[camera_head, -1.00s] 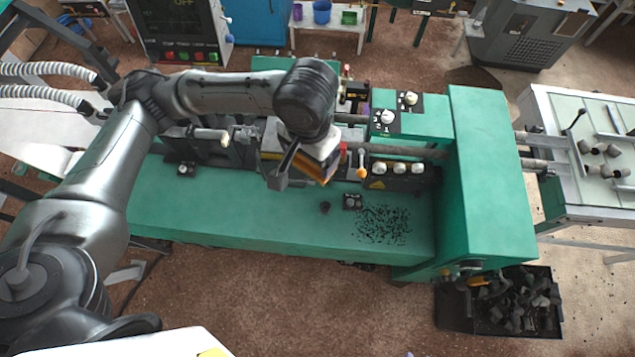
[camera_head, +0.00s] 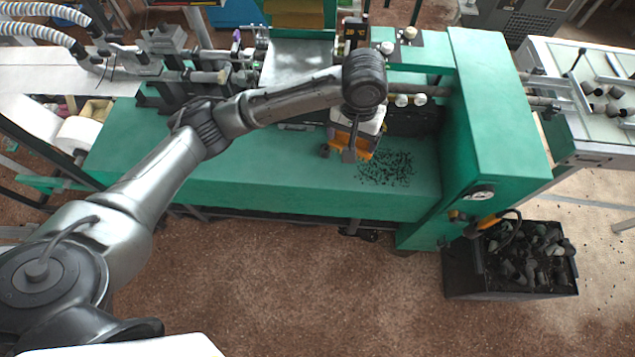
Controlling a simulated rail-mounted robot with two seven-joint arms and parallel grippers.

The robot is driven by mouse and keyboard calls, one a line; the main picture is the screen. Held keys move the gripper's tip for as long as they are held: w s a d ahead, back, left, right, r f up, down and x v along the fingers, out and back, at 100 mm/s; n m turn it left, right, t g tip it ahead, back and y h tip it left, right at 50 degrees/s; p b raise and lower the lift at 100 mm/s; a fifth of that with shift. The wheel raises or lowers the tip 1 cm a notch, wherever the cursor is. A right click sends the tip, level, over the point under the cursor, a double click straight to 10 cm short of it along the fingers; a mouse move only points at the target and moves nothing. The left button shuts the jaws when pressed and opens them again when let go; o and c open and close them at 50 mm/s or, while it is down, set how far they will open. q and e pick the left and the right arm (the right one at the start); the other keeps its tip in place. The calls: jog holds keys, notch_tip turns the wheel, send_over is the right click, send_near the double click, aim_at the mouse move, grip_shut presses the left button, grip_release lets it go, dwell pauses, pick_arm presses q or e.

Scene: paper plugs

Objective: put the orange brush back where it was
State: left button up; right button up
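The orange brush (camera_head: 366,147) is at my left gripper (camera_head: 350,151), over the front of the green machine bench (camera_head: 235,170). Orange shows on both sides of the dark grey finger, and the grip itself is partly hidden by the wrist. The gripper points down, just left of a patch of black crumbs (camera_head: 386,168) on the bench top. I cannot tell whether the brush touches the bench. My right gripper is not in view.
A black bin (camera_head: 460,277) full of dark plugs stands on the floor at right. The tall green housing (camera_head: 497,115) rises right of the crumbs. A row of white knobs (camera_head: 402,100) is behind the gripper. The front bench top is mostly clear.

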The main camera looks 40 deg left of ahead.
pick_arm(q)
jog(key=w+a+f+n+b, duration=0.15)
jog(key=f+b, duration=0.35)
jog(key=f, duration=0.5)
jog(key=w+a+f+n+b, duration=0.1)
jog(key=w+f+b, duration=0.2)
jog(key=f+b, duration=0.5)
jog(key=w+a+f+n+b, duration=0.1)
jog(key=w+a+f+b, duration=0.15)
jog(key=f, duration=0.95)
jog(key=shift+a+f+b, duration=2.35)
jog(key=shift+a+f, duration=3.15)
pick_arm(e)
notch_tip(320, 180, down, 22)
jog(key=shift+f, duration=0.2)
pick_arm(q)
jog(key=o, duration=0.7)
jog(key=shift+f, duration=0.15)
